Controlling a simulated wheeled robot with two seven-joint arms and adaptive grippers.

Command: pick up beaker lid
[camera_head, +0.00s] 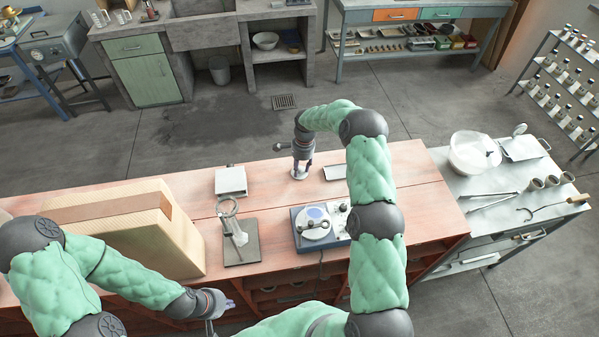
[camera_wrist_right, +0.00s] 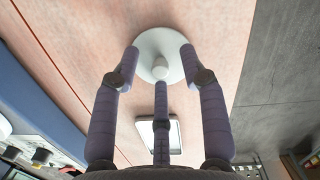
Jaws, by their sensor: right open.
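The beaker lid, a white disc with a small round knob (camera_wrist_right: 160,53), lies on the wooden bench top in the right wrist view. In the head view it shows as a pale disc (camera_head: 299,175) under my right gripper (camera_head: 303,164). My right gripper (camera_wrist_right: 160,70) points down with its fingers spread around the lid. Two fingertips reach over opposite sides of the disc and the third is near the knob; contact cannot be told. My left gripper (camera_head: 228,304) is low at the left by the bench's front edge; its fingers are too small to read.
A small flat tray (camera_head: 335,173) lies right of the lid. A blue-based device (camera_head: 300,233), a ring stand (camera_head: 240,250) and a white box (camera_head: 231,182) stand nearby. A metal side table (camera_head: 460,195) adjoins at right.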

